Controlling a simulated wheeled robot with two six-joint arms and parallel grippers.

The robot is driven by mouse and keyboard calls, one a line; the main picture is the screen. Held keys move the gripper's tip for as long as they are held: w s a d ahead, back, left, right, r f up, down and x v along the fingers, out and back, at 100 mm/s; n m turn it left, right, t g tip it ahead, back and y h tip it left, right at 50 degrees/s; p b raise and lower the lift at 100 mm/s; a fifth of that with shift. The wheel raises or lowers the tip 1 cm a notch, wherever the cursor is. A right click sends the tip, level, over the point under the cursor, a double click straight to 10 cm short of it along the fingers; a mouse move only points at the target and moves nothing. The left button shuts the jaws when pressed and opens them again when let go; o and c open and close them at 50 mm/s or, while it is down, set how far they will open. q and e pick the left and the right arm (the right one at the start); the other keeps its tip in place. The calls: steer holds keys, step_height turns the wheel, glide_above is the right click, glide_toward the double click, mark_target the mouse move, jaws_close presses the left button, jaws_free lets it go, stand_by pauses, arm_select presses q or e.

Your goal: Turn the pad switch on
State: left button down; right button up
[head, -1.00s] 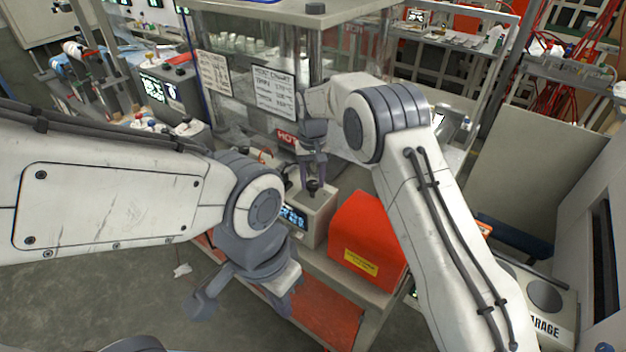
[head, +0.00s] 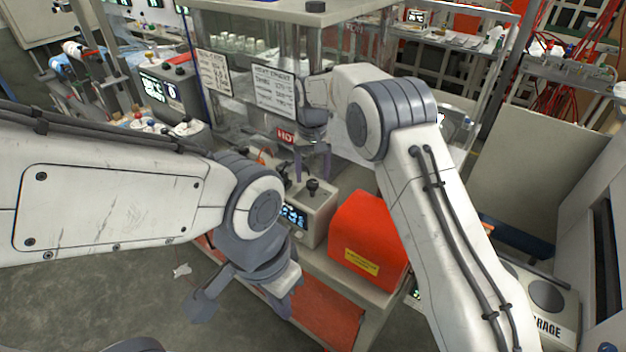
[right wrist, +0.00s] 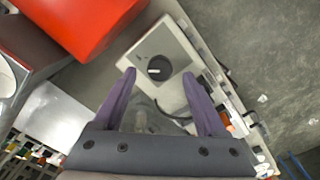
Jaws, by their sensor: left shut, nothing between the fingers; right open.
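A pale control box (head: 318,222) with a lit blue display (head: 293,215) stands on the bench. A black knob (head: 313,185) sits on its top; it also shows in the right wrist view (right wrist: 158,68) with a pale mark across it. I cannot tell which part is the pad switch. My right gripper (head: 313,172) is open and empty, its fingers just behind and above the knob. In the right wrist view its fingertips (right wrist: 158,75) appear on either side of the knob, apart from it. My left gripper (head: 283,306) is shut and empty, low in front of the bench.
A red cover (head: 365,235) with a yellow label stands right of the box. A clear enclosure with a posted chart (head: 274,90) and a red HOT sign (head: 286,136) rises behind. Another instrument (head: 168,92) stands at the back left. Floor (head: 90,300) is open at the lower left.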

mark_target(312, 184)
step_height(312, 184, up, 8)
steer(key=b, duration=0.1)
steer(key=shift+r, duration=0.1)
steer(key=s+a+r+n+b, duration=0.2)
steer(key=s+n+b, duration=0.1)
steer(key=s, duration=1.5)
steer(key=s+d+f+n, duration=0.1)
steer(key=s+d+f, duration=0.1)
steer(key=s, duration=0.5)
steer(key=s+d+f+b, duration=0.1)
steer(key=s+d+f, duration=0.1)
steer(key=s, duration=0.5)
steer(key=s+d+f+n+y, duration=0.1)
steer(key=s+d+f, duration=0.2)
steer(key=s, duration=0.3)
steer(key=shift+s+f+n+b, duration=0.3)
steer(key=shift+s+f, duration=0.05)
steer(key=shift+s, duration=0.05)
steer(key=shift+d, duration=0.1)
